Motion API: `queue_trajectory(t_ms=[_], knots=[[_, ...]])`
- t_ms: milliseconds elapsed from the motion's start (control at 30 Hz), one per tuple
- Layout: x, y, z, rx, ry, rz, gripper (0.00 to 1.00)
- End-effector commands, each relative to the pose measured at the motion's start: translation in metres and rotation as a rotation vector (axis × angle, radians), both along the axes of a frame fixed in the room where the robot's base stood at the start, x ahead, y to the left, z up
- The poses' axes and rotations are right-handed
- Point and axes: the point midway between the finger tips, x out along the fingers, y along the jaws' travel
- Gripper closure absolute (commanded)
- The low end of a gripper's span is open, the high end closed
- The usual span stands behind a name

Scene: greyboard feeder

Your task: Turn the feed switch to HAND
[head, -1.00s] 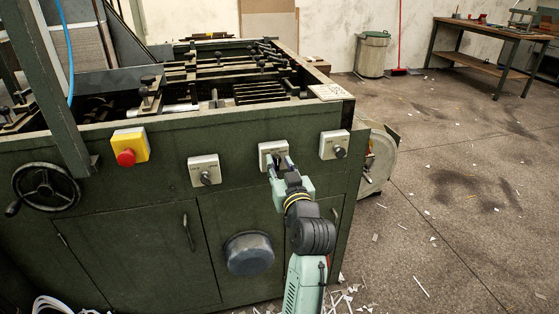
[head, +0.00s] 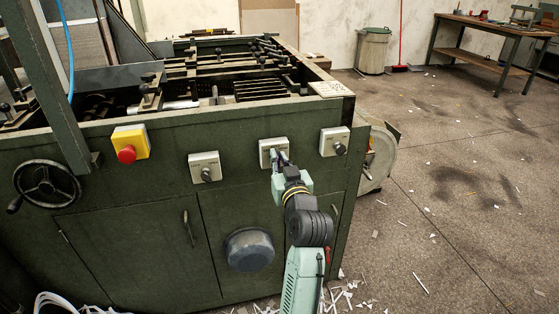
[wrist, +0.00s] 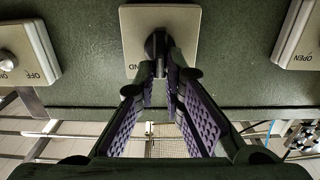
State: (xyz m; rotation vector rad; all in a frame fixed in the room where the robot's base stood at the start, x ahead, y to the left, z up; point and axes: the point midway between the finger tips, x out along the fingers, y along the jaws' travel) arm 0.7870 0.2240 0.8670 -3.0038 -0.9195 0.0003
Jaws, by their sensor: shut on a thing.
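The feed switch is the middle of three grey-white switch plates on the green machine front, seen in the head view (head: 265,148). In the wrist view its plate (wrist: 187,22) carries a black knob (wrist: 155,42); label letters "ND" show beside it, the rest hidden. My gripper (head: 279,158) reaches the knob from the front. In the wrist view its purple-padded fingers (wrist: 160,72) converge and their tips are shut on the knob. The fingers partly cover the knob, so I cannot tell where it points.
A switch plate stands on each side, left (head: 205,158) and right (head: 342,134), close to my gripper. Further left are a red stop button (head: 126,155) on a yellow box and a handwheel (head: 46,187). Floor to the right is open, with paper scraps.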

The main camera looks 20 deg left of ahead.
Motion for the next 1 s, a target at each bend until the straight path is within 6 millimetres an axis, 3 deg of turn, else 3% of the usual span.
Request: queue_trajectory(t_ms=[467, 1000], knots=[[0.0004, -0.0007, 0.0003, 0.041, 0.029, 0.0, 1.0], [0.0043, -0.007, 0.0, 0.379, 0.256, -0.001, 1.0]])
